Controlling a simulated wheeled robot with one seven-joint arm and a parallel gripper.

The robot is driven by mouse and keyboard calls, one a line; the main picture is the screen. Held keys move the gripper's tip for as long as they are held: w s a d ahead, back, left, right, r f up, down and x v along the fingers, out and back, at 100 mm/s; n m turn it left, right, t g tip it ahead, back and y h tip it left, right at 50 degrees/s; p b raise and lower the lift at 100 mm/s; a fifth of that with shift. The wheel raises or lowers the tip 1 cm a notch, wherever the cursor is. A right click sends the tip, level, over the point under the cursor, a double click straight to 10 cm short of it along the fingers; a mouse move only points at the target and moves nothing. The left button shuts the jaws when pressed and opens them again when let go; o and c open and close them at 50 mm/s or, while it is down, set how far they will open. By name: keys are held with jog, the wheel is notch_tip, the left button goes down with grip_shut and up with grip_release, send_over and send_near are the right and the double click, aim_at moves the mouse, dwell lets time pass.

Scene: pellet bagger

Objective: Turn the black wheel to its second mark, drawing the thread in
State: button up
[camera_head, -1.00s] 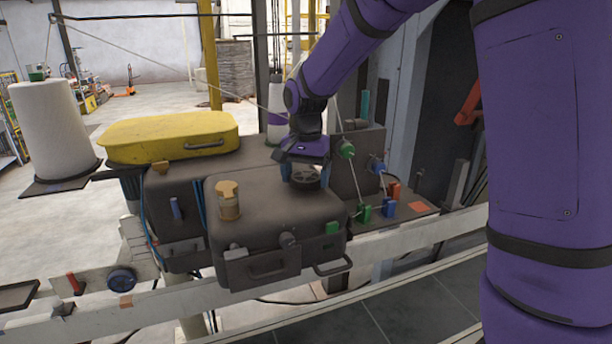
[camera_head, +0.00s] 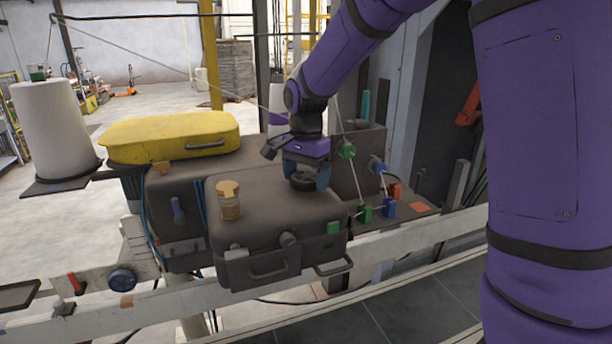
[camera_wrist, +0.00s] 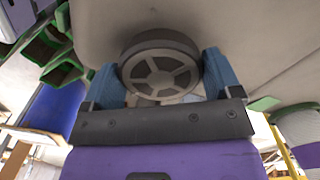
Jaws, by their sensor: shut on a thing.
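The black wheel (camera_head: 304,182) lies on top of the grey machine housing (camera_head: 262,205). In the wrist view the wheel (camera_wrist: 160,68) shows its spokes between two blue fingers. My gripper (camera_head: 306,178) is over the wheel and shut on its rim, one finger on each side; it also shows in the wrist view (camera_wrist: 160,82). White thread (camera_head: 353,187) runs by the green guide (camera_head: 346,150) and the blue guide (camera_head: 377,166) down to small green and blue blocks at the right. I cannot make out the wheel's marks.
A yellow lid (camera_head: 170,137) stands at the back left, beside a large white spool (camera_head: 50,130). A pale rail (camera_head: 400,240) crosses in front.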

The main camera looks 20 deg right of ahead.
aim_at(306, 176)
jog(key=o, duration=0.8)
jog(key=shift+c, duration=0.2)
notch_tip(306, 176, up, 11)
jog(key=s+d+n+t, duration=0.2)
jog(key=s+n, duration=0.3)
jog(key=s, duration=0.9)
jog(key=s+d+n+t, duration=0.3)
jog(key=s+d+n, duration=0.2)
jog(key=s, duration=1)
jog(key=shift+r+n, duration=0.3)
jog(key=shift+n, duration=0.4)
